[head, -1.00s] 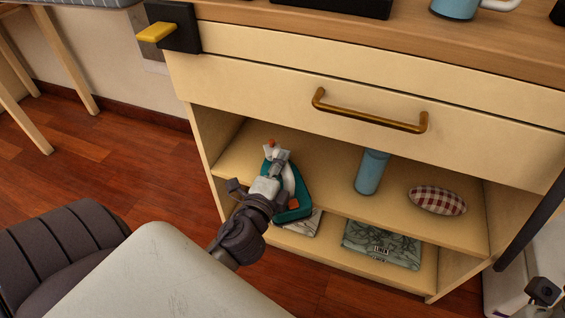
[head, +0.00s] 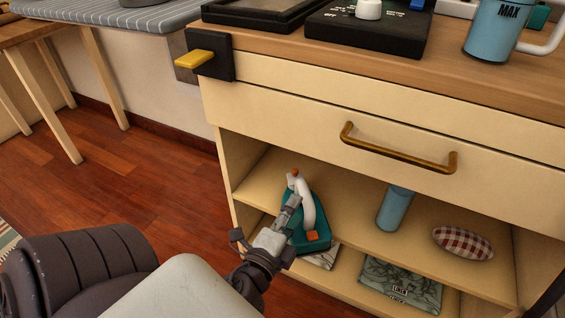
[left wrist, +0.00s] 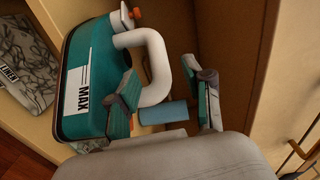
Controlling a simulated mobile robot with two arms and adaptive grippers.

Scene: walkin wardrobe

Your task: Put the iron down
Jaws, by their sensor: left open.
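The iron (head: 322,243) is teal with a white handle and orange details. It sits on the upper open shelf of the cream cabinet, near the shelf's left front. In the left wrist view the iron (left wrist: 85,85) fills the left side, with its white handle toward my fingers. My left gripper (head: 290,212) is at the iron's front left, in front of part of it. In the left wrist view the left gripper (left wrist: 168,103) has its fingers spread. One finger overlaps the iron's body near the handle; the other is right of the handle. Contact cannot be told. My right gripper is not in view.
A blue cylinder (head: 394,209) and a checked cushion-like item (head: 463,243) share the shelf (head: 350,222). Folded patterned cloth (head: 402,284) lies on the lower shelf. A closed drawer with a brass handle (head: 398,150) is above. An ironing board (head: 130,15) stands left.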

